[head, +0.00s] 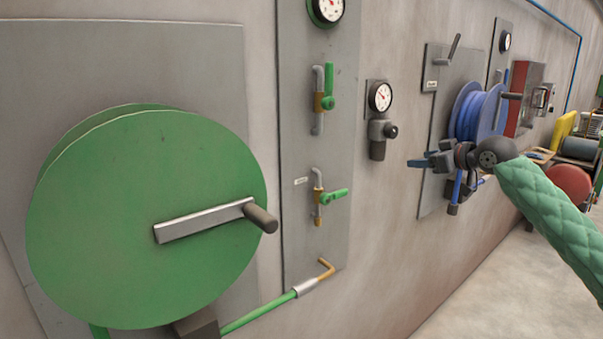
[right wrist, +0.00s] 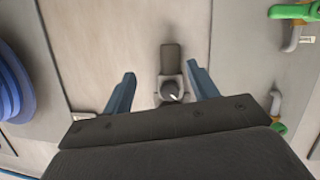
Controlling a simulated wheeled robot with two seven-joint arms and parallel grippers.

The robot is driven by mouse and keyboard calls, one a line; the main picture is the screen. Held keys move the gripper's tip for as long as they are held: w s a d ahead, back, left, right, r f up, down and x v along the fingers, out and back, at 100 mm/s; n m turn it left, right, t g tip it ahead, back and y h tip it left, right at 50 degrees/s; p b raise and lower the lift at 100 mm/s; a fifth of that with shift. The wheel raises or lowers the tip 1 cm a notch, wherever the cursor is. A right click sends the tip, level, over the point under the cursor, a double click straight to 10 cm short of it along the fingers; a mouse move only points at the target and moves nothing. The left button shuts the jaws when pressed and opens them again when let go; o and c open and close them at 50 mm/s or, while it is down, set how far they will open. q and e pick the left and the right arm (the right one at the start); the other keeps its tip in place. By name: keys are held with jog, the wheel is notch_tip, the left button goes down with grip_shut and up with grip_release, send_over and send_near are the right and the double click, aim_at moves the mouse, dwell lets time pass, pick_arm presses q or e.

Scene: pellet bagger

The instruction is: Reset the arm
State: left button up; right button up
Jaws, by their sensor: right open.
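My right arm, in a green quilted sleeve, comes in from the right in the head view. Its right gripper (head: 421,160) is held out in front of the wall, left of the blue hose reel. In the right wrist view the right gripper (right wrist: 160,73) has its two blue fingers spread apart with nothing held between them. A dark grey wall fitting with a knob (right wrist: 171,90) shows beyond the gap between the fingers. In the head view this fitting (head: 378,140) sits under a small round gauge (head: 380,96), left of the gripper. My left gripper is not in view.
A large green reel (head: 110,220) with a crank handle (head: 262,218) stands out from the wall at left. A grey panel with green-handled valves (head: 330,196) is beside it. The blue hose reel (head: 470,112) is behind my right gripper. Floor (head: 500,285) is clear at lower right.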

jog(key=s+a+f+m+g+h, duration=0.15)
jog(key=s+a+f+h, duration=0.35)
jog(key=s+f, duration=0.85)
jog(key=s+a+f+m+g+h, duration=0.1)
jog(key=s+a+f+m+h, duration=0.15)
jog(key=s+a+f, duration=1.05)
jog(key=s+a+f+m+g+y, duration=0.1)
jog(key=s+f+g, duration=0.7)
jog(key=s+f, duration=2.2)
jog(key=shift+s+a+f+m+y, duration=0.2)
jog(key=shift+s+a+m+y, duration=0.2)
jog(key=shift+s+a, duration=0.2)
